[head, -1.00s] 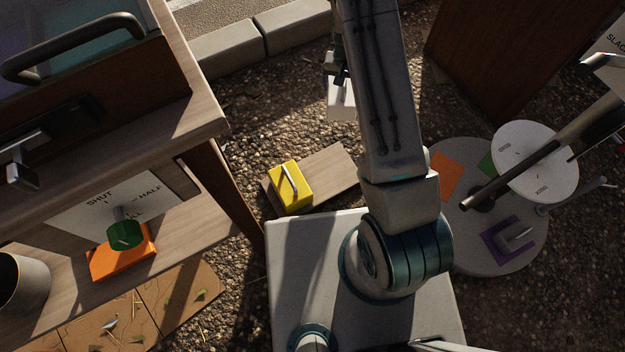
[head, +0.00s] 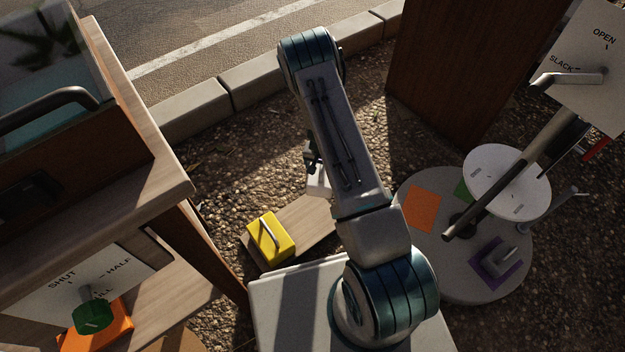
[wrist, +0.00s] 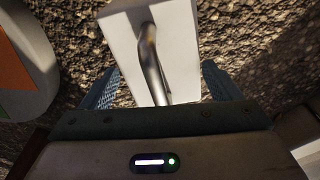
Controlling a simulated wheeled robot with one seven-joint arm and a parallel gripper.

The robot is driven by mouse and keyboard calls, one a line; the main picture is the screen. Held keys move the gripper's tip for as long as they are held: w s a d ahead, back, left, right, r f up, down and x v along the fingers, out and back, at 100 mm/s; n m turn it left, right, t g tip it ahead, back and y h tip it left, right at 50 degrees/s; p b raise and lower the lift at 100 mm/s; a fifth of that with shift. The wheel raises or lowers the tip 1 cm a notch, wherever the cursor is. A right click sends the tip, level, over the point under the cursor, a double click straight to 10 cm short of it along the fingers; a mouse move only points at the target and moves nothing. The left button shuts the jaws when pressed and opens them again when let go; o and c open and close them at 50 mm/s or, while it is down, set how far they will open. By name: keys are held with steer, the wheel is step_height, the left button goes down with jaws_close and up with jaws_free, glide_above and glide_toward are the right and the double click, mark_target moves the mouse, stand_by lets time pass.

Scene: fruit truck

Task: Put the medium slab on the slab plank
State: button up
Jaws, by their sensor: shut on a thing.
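My gripper (head: 314,164) is shut on the handle of a white slab (head: 318,184), which I take for the medium slab. In the wrist view the white slab (wrist: 182,55) hangs between the fingers (wrist: 160,80), its curved metal handle uppermost. The slab plank (head: 303,222) is a flat wooden board on the gravel. In the head view the white slab appears over the plank's far right end; its height above it is hard to judge. A yellow slab (head: 271,246) with a metal handle rests on the plank's left part. My arm partly hides the gripper.
A wooden cabinet (head: 150,150) stands at the left, its leg near the plank. A round grey table (head: 420,262) with orange and purple patches and a white disc (head: 490,165) stands at the right. A brown panel (head: 450,60) and a kerb (head: 250,80) lie behind.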

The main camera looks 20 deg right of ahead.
steer(key=s+a+f+b, duration=0.5)
steer(key=s+f+b, duration=0.1)
steer(key=f, duration=0.3)
steer(key=shift+s+f, duration=0.15)
steer(key=shift+s, duration=0.55)
steer(key=shift+f, duration=0.1)
steer(key=o, duration=1.9)
steer(key=shift+s, duration=0.1)
steer(key=r+p, duration=0.1)
steer(key=r, duration=0.3)
steer(key=r+p, duration=0.2)
steer(key=r, duration=0.2)
steer(key=s+a+r+p, duration=0.1)
steer(key=r+p, duration=0.1)
steer(key=r, duration=0.2)
steer(key=shift+s, duration=0.1)
